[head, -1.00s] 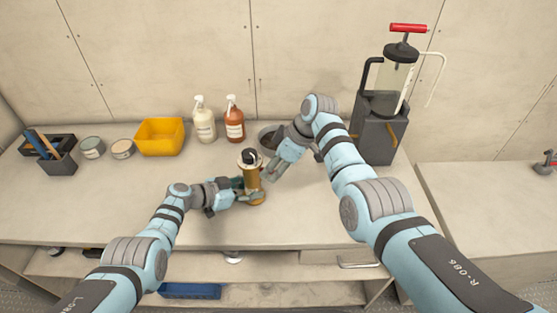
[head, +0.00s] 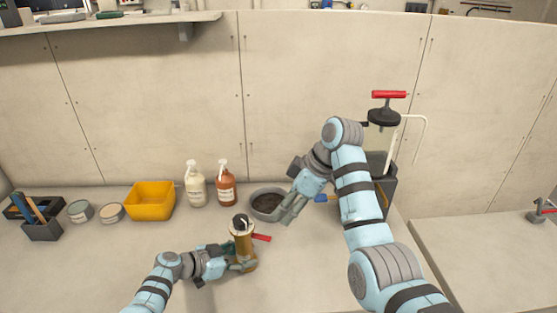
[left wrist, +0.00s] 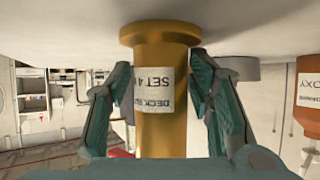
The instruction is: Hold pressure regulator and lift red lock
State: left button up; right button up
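The pressure regulator is a brass cylinder (head: 243,255) with a black top, standing upright on the counter. A red lever, the lock (head: 262,237), sticks out to the right near its top, roughly level. My left gripper (head: 240,264) is shut around the regulator's body from the left. The left wrist view, upside down, shows the labelled brass body (left wrist: 160,100) between both fingers, its wide foot clear of them. My right gripper (head: 284,217) hangs above and right of the lever, apart from it. Its finger gap is not clear.
A dark round bowl (head: 267,203) sits behind the regulator. Two spray bottles (head: 195,185), a yellow bin (head: 150,200), two tins (head: 80,211) and a tool caddy (head: 42,228) line the back left. A red-handled pump (head: 384,115) stands at right behind my right arm.

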pick_arm(q)
jog(key=shift+o, duration=0.7)
jog(key=shift+f, duration=0.15)
jog(key=shift+w, duration=0.15)
jog(key=shift+a, duration=0.1)
